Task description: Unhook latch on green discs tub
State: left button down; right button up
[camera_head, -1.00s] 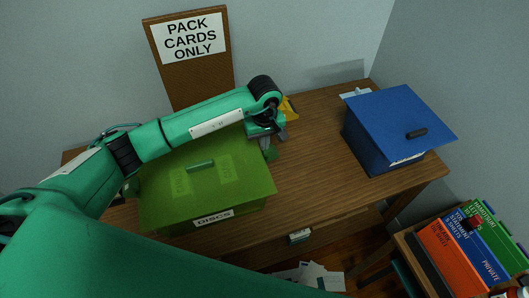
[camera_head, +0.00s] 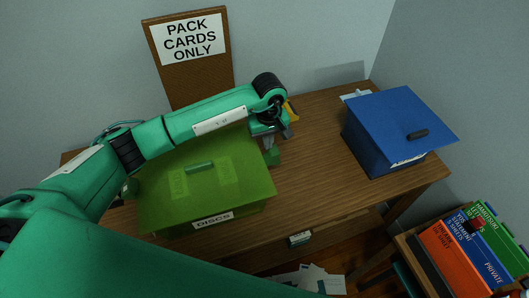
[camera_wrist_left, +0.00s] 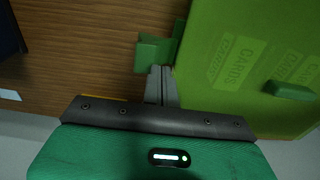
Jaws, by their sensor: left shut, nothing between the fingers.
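The green discs tub (camera_head: 240,205) stands on the wooden desk with its lid down and a DISCS label on its front. Its green latch (camera_head: 274,157) juts out from the tub's right side; in the left wrist view the latch (camera_wrist_left: 154,53) stands out beside the lid (camera_wrist_left: 235,50). My left gripper (camera_head: 271,146) is shut and empty, pointing down at that side. In the left wrist view its closed fingertips (camera_wrist_left: 160,72) are right by the latch and the lid edge; I cannot tell whether they touch. My right gripper is not in view.
A blue lidded box (camera_head: 385,140) stands at the right of the desk (camera_head: 315,150), with bare wood between it and the tub. A yellow item (camera_head: 292,110) lies behind my gripper. A brown board with a sign (camera_head: 190,40) is at the back. Binders (camera_head: 455,265) stand lower right.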

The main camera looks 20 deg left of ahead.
pick_arm(q)
jog(key=shift+s+a+r, duration=0.15)
jog(key=shift+a+r, duration=0.05)
jog(key=shift+r, duration=0.4)
jog(key=shift+s+a+r, duration=0.15)
jog(key=shift+r, duration=0.45)
jog(key=shift+r, duration=0.1)
notch_tip(320, 180, up, 7)
jog(key=p, duration=0.2)
dwell(0.3)
